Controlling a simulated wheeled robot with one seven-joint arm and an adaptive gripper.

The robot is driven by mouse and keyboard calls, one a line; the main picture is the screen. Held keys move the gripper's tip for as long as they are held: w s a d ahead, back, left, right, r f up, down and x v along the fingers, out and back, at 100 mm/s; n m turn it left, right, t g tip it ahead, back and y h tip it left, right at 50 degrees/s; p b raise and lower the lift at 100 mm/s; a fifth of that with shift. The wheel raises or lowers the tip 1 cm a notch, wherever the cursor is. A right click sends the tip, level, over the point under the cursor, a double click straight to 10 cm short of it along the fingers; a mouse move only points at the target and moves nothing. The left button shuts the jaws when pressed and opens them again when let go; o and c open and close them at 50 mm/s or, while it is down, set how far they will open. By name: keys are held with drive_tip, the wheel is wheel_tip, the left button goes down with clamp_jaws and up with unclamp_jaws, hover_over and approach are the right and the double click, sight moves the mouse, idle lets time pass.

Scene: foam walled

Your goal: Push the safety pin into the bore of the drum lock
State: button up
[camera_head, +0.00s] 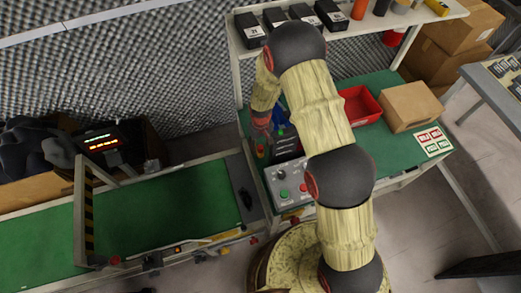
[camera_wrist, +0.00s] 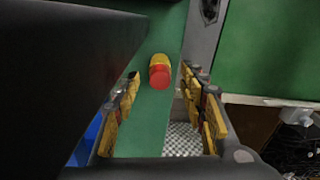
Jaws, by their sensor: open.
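A short cylinder with a red end and a yellow body (camera_wrist: 160,73) stands on the green bench top in the wrist view. It may be the safety pin; I cannot be sure. My gripper (camera_wrist: 161,94) is open, with its yellow-padded fingers to the left and right of the cylinder's line. The gap between them is empty, and the cylinder appears beyond the fingertips, apart from them. In the head view a small orange-red thing (camera_head: 260,150) shows below my arm's end, at the bench's left side. I cannot make out the drum lock or its bore in either view.
A grey control box (camera_head: 290,186) with green and red buttons stands close by on the bench. A red bin (camera_head: 360,106) and a cardboard box (camera_head: 408,106) are further right. A shelf (camera_head: 345,31) overhangs the back. A green conveyor (camera_head: 170,208) adjoins at left.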

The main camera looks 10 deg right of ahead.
drive_tip(key=c, duration=0.3)
drive_tip(key=c, duration=0.8)
